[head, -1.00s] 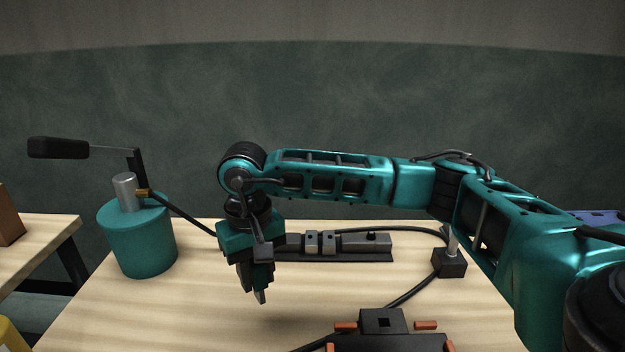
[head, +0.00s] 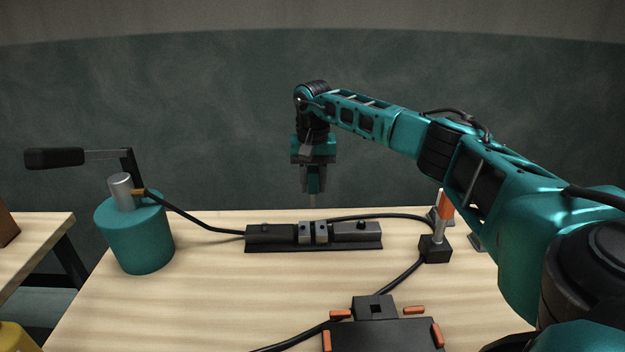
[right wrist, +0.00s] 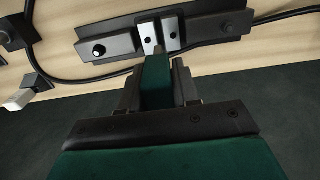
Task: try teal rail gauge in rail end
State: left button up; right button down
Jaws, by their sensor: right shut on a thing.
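My right gripper (head: 313,190) is in the air above and behind the dark rail (head: 263,247), pointing down. It is shut on a teal bar, the rail gauge (right wrist: 157,82), which shows between the dark fingers in the right wrist view. In the head view the gauge tip is apart from the rail. My left gripper is not in view.
A teal pump cylinder (head: 134,240) with a long lever stands at left, its hose running to the rail. A dark post base (head: 435,249) with an orange top stands to the right. A dark fixture (head: 385,338) with orange pads is in front. The table between them is mostly clear.

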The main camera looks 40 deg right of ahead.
aim_at(313, 203)
jog(key=shift+f+b, duration=1.55)
jog(key=shift+f, duration=0.3)
jog(key=shift+f+b, duration=0.5)
jog(key=shift+f, duration=0.3)
jog(key=shift+f+b, duration=0.3)
jog(key=shift+f, duration=0.3)
